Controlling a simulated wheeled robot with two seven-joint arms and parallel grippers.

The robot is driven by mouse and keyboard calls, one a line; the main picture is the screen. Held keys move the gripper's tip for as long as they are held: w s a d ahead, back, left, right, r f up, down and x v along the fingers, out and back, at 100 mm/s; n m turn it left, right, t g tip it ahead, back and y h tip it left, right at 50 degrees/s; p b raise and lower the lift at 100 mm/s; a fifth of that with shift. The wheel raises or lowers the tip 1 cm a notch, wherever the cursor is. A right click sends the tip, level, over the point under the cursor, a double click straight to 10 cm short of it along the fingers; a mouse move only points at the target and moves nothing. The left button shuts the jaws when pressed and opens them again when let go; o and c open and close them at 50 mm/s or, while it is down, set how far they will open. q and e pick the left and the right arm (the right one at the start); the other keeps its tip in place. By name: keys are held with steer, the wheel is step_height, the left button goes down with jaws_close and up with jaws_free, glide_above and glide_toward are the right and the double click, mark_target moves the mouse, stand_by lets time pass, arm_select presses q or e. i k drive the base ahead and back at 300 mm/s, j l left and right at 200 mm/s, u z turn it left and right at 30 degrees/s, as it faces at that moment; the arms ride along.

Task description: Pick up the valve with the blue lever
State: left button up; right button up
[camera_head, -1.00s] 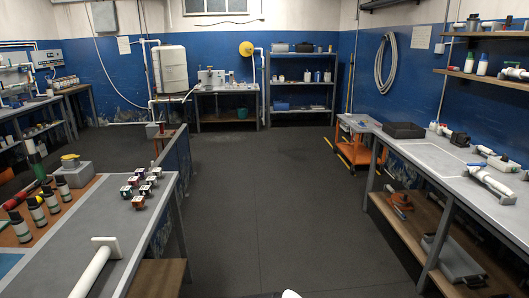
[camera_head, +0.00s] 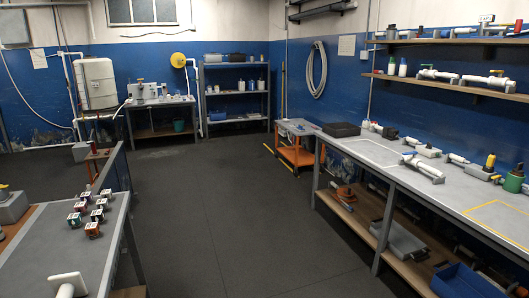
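On the right bench, a white pipe piece (camera_head: 424,170) lies with a small valve-like part (camera_head: 408,154) at its left end. That part seems to carry a bluish lever, but it is too small to be sure. A fitting with a yellow upright handle (camera_head: 490,162) stands farther right on the same bench. Neither of my grippers is in view, so nothing shows in their hold.
The long right bench (camera_head: 455,195) has a lower shelf with a blue bin (camera_head: 468,281). Wall shelves (camera_head: 455,83) hang above it. The left bench (camera_head: 45,232) bears several small cubes. An orange cart (camera_head: 297,152) stands farther back. The floor (camera_head: 235,225) between is clear.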

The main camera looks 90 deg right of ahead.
mark_target(440, 177)
steer(key=z, duration=2.15)
